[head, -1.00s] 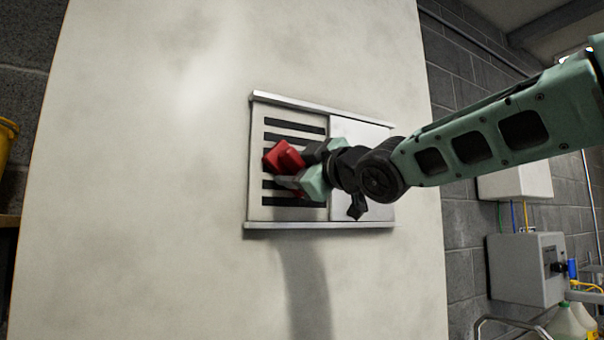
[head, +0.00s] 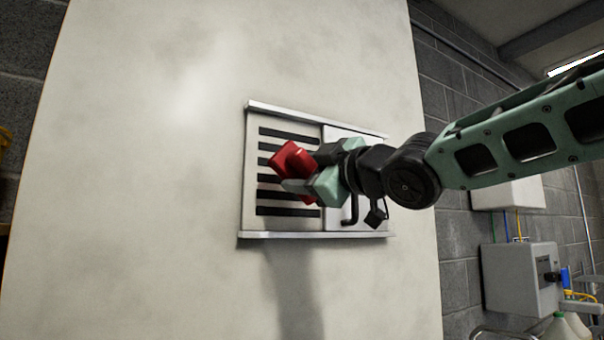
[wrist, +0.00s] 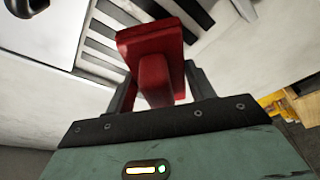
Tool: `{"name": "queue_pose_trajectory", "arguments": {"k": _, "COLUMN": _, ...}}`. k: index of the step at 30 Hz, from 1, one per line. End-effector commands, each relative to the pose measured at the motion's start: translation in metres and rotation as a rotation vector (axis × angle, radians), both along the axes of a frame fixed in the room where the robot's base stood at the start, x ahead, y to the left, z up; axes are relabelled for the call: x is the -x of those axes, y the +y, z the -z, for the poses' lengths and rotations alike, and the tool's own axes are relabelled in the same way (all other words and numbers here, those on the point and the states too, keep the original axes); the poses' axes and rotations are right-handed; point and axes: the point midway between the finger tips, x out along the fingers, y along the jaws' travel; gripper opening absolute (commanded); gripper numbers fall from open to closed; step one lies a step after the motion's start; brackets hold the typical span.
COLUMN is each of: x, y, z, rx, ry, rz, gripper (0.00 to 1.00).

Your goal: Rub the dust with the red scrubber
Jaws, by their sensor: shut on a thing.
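My gripper (head: 305,185) is shut on the red scrubber (head: 290,160), in front of the slotted vent in the head view. In the wrist view the red scrubber (wrist: 155,65) sits between the two dark fingers of my gripper (wrist: 157,88), its broad head away from the palm. The vent (head: 268,225) has several dark horizontal slots, with a white sliding panel (head: 370,222) to its right. Faint grey smudges that look like dust (head: 130,235) show on the pale wall panel. I cannot tell whether the scrubber touches the vent.
Metal rails run above (head: 300,116) and below (head: 300,235) the vent. A black handle (head: 350,212) is on the sliding panel. A grey box (head: 520,280) and bottles stand at the right by the block wall. The left of the pale panel is clear.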

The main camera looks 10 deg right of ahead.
Motion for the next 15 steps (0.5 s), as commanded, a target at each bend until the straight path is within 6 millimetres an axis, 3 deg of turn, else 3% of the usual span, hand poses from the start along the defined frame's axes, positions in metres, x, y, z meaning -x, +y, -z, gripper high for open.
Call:
{"name": "queue_pose_trajectory", "arguments": {"k": 8, "x": 0.002, "y": -0.001, "z": -0.001, "rx": -0.001, "ry": -0.001, "rz": 0.000, "gripper": 0.18}}
{"name": "queue_pose_trajectory", "arguments": {"k": 15, "x": 0.019, "y": -0.008, "z": -0.002, "rx": -0.002, "ry": -0.002, "rz": 0.000, "gripper": 0.18}}
